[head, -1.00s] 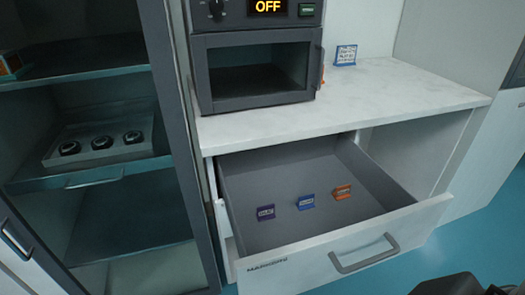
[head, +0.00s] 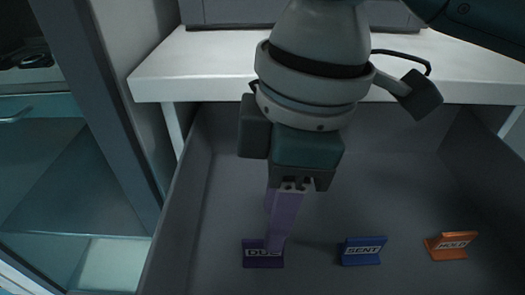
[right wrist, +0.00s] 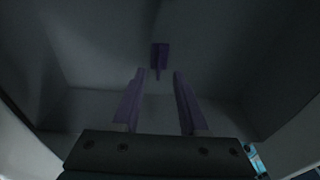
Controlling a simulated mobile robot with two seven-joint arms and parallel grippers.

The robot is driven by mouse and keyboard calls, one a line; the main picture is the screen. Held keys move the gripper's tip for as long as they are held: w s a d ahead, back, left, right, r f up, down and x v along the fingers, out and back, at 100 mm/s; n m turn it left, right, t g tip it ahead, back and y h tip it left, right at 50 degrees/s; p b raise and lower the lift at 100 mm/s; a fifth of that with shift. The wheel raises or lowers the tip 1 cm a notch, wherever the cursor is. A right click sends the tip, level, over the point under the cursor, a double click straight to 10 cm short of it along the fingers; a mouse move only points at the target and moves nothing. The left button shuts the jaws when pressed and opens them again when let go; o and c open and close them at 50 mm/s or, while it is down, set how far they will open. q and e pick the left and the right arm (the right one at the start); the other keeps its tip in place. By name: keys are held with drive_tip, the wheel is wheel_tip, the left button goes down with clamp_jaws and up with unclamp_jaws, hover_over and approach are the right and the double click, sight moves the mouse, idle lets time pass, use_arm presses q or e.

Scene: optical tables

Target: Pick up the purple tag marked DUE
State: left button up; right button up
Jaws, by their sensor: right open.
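The purple tag (head: 256,259) stands on the drawer floor at the lower middle of the head view. Its label shows "DU", with the end hidden behind a finger. My right gripper (head: 279,246) points down from above with its purple fingers at the tag's right part. In the right wrist view the purple tag (right wrist: 160,54) stands beyond the two fingertips (right wrist: 158,72), in line with the gap between them. The right gripper is open and its gap is empty. My left gripper is not in view.
A blue tag marked SENT (head: 363,251) and an orange tag marked HOLD (head: 451,246) stand to the right in the same grey drawer (head: 205,215). The white counter (head: 155,80) lies behind the drawer. A glass-fronted cabinet (head: 80,190) is at the left.

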sight(263, 249)
drive_tip(key=f+b, duration=0.1)
drive_tip(key=f, duration=0.2)
drive_tip(key=a+f+b, duration=0.1)
drive_tip(key=f+b, duration=0.1)
drive_tip(key=f, duration=0.1)
drive_tip(key=shift+a+f, duration=0.15)
drive_tip(key=shift+c, duration=0.4)
clamp_jaws()
